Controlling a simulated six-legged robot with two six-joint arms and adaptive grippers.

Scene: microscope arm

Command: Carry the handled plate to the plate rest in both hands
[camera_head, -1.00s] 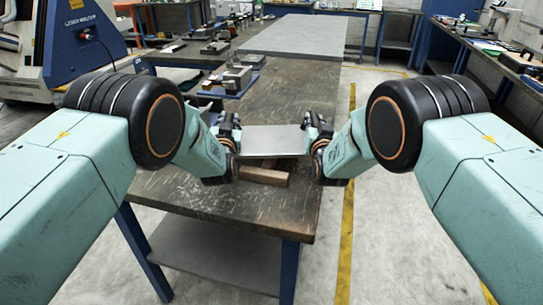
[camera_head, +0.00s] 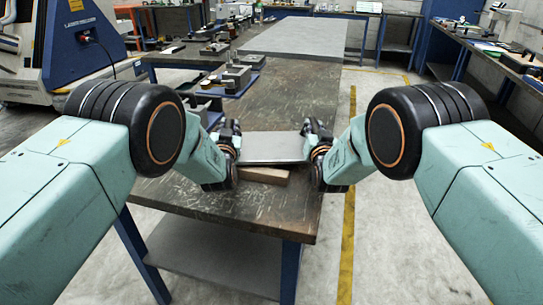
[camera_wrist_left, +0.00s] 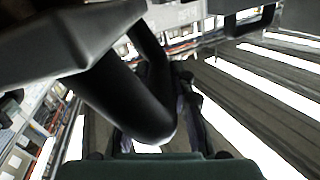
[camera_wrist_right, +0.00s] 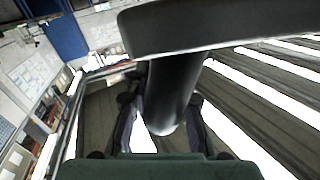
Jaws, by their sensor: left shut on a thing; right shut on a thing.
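The flat grey handled plate (camera_head: 272,147) is held between my two grippers above the near end of the dark workbench. My left gripper (camera_head: 232,152) is shut at its left side; in the left wrist view the fingers close around a black handle (camera_wrist_left: 125,100). My right gripper (camera_head: 315,155) is shut at its right side; in the right wrist view the fingers close around the other black handle (camera_wrist_right: 172,90). A light wooden block (camera_head: 263,174), possibly the plate rest, shows just below the plate's near edge, partly hidden by it. Whether they touch is unclear.
The dark workbench (camera_head: 230,205) has a bare near end. Several small metal devices (camera_head: 236,78) stand farther back on its left side. A grey tabletop (camera_head: 300,38) lies beyond. A blue machine (camera_head: 85,40) stands at the far left, shelves at the right.

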